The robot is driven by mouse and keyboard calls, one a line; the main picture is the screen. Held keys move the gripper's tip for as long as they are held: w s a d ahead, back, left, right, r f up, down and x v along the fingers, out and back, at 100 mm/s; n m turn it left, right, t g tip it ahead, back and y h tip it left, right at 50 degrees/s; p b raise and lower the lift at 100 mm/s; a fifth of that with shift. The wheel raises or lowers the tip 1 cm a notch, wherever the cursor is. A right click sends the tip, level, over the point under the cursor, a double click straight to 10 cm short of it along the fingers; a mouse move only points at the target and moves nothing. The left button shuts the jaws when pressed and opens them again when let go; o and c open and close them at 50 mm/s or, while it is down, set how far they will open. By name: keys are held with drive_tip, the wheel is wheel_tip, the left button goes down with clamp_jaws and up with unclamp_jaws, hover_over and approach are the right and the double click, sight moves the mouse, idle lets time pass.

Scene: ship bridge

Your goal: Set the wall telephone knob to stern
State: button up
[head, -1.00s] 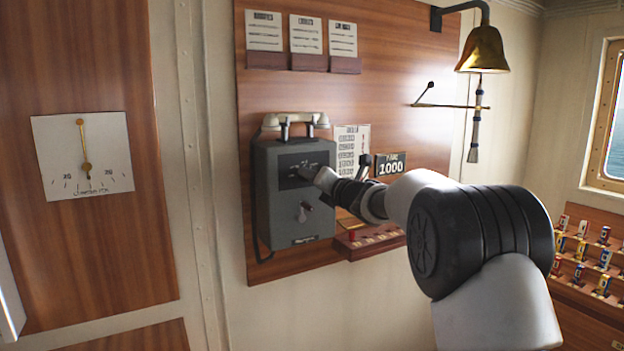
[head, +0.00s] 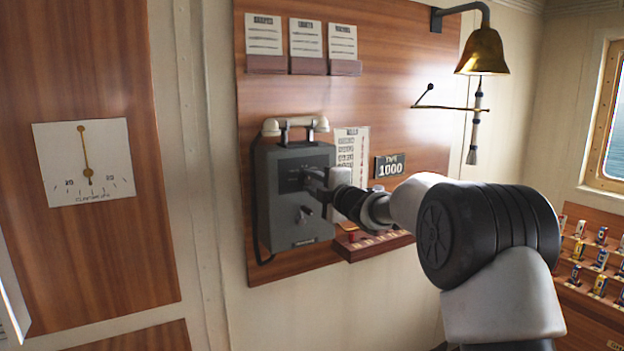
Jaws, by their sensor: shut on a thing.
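The wall telephone (head: 278,220) is a grey box on a wooden wall panel, with a pale handset (head: 295,126) lying across cradle posts on its top. A dark label plate (head: 288,181) is on the upper part of its front. My gripper (head: 310,178) is at this plate, shut on the telephone knob, which the fingers and wrist hide. I cannot read the knob's setting or the plate's lettering. A small crank-like lever (head: 304,213) shows lower on the telephone's front, below the gripper.
A small wooden shelf (head: 375,246) juts out below my wrist. A "1000" sign (head: 389,166) and a printed list (head: 352,150) are behind the arm. A brass bell (head: 482,52) hangs at upper right. A clinometer (head: 85,162) is at left.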

drive_tip(key=m+p, duration=0.1)
drive_tip(key=m, duration=0.3)
drive_tip(key=shift+m+p, duration=0.3)
drive_tip(key=shift+p, duration=0.1)
drive_tip(key=shift+m+p, duration=0.7)
drive_tip(key=shift+m, duration=1)
drive_tip(key=shift+f, duration=0.1)
drive_tip(key=o, duration=1.1)
drive_tip(key=shift+c, duration=0.2)
drive_tip(key=shift+s+d, duration=0.1)
drive_tip(key=b+v, duration=0.2)
drive_tip(key=v, duration=1.5)
drive_tip(key=shift+b, duration=0.3)
drive_tip(key=shift+s+d, duration=0.1)
